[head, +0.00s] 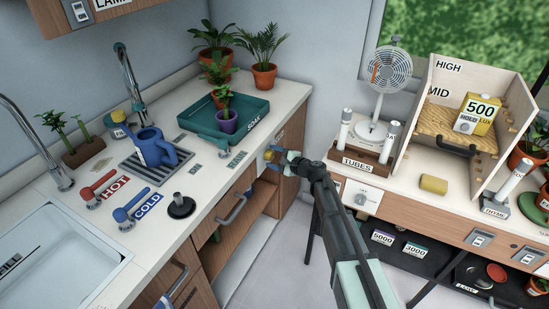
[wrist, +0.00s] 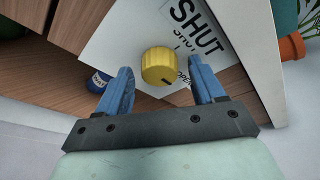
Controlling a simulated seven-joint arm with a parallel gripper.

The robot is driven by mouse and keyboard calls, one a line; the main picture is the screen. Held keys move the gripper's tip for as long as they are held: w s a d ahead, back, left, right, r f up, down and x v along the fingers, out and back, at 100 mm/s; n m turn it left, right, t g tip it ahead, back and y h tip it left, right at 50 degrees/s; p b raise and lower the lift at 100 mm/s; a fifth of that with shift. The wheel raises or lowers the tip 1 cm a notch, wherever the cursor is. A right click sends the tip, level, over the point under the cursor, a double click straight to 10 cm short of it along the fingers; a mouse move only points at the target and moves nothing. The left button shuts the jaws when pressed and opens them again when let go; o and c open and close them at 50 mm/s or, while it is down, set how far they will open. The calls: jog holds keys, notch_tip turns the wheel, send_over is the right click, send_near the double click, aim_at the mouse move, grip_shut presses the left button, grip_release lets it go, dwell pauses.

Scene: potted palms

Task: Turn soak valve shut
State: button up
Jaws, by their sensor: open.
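The soak valve is a ribbed yellow knob (wrist: 158,64) on a white plate on the counter's side; it also shows in the head view (head: 269,155), partly hidden by my gripper. A large SHUT label (wrist: 197,24) is at its upper right in the wrist view. A smaller label reading OPEN (wrist: 183,77) is partly covered by my right finger. A dark mark on the knob's face points to the lower right, towards the OPEN side. My gripper (wrist: 161,71) is open, with its blue fingers on either side of the knob. Gaps show between fingers and knob.
A teal tray (head: 196,125) with potted plants stands on the counter above the valve, beside a SOAK label. A drawer handle (head: 231,210) sticks out left of the knob. Below are an open wooden shelf (head: 230,250) and clear floor. A side table with a fan (head: 388,75) stands right.

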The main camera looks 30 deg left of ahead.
jog(key=shift+c, duration=0.4)
jog(key=c, duration=1)
jog(key=n+t, duration=0.1)
jog(key=n, duration=0.2)
jog(key=shift+s+f+n+y, duration=0.1)
jog(key=shift+f+n+y, duration=0.05)
jog(key=shift+n+y, duration=0.25)
jog(key=n+t+y, duration=0.1)
jog(key=n, duration=0.3)
jog(key=shift+f, duration=0.15)
jog(key=n, duration=0.2)
jog(key=n+y, duration=0.1)
jog(key=n, duration=0.1)
jog(key=shift+f+n+y, duration=0.15)
jog(key=shift+n+y, duration=0.15)
jog(key=shift+n, duration=0.1)
jog(key=shift+n+g+y, duration=0.5)
jog(key=shift+n+y, duration=0.2)
jog(key=shift+n, duration=1.7)
